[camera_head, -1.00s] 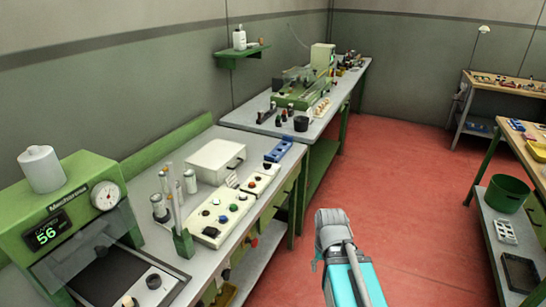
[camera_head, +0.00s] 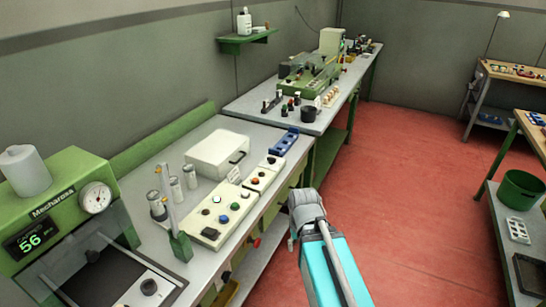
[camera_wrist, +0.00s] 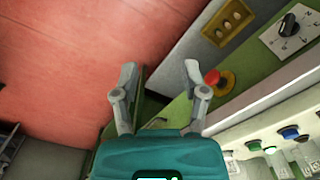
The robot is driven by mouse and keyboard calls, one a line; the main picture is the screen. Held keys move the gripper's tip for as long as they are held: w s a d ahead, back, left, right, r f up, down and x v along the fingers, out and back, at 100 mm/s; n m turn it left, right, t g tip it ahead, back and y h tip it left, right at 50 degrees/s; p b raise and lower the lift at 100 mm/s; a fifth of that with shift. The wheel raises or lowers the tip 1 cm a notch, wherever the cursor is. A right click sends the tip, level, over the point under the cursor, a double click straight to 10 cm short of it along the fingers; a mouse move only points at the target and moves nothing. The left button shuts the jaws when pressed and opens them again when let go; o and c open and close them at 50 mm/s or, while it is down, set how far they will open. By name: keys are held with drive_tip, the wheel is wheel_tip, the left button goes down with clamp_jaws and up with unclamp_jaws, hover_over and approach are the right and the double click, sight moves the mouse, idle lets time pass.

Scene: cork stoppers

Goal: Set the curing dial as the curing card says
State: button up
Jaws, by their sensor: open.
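A black pointer dial (camera_wrist: 288,25) on a white plate with marks around it shows at the upper right of the wrist view; I cannot read its setting. It may be the curing dial.
A red mushroom button (camera_wrist: 217,82) lies between my gripper and the dial. Red floor (camera_head: 410,190) is clear.

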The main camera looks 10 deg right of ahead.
sight(272, 158)
drive_tip(key=shift+o, duration=0.3)
drive_tip(key=shift+o, duration=1)
drive_tip(key=shift+w+a, duration=0.1)
drive_tip(key=shift+o, duration=1.1)
drive_tip(key=shift+w+r, duration=0.15)
drive_tip(key=shift+w, duration=0.15)
drive_tip(key=shift+o, duration=0.2)
drive_tip(key=w+r+m+p, duration=0.2)
drive_tip(key=w+r+p, duration=0.3)
drive_tip(key=w, duration=1)
drive_tip(key=w+a+r+m+p, duration=0.1)
drive_tip(key=w+r+p, duration=0.4)
drive_tip(key=w, duration=1)
drive_tip(key=w+r+m+p, duration=0.4)
drive_tip(key=w+r+p, duration=0.1)
drive_tip(key=w, duration=1)
drive_tip(key=shift+a+r+p, duration=0.15)
drive_tip(key=shift+a+p, duration=0.1)
drive_tip(key=shift+p, duration=0.05)
drive_tip(key=shift+s+f, duration=0.1)
drive_tip(key=shift+f, duration=0.2)
wheel_tip(272, 158, down, 13)
drive_tip(key=b, duration=1.3)
drive_tip(key=shift+f+b, duration=0.15)
drive_tip(key=shift+b, duration=0.25)
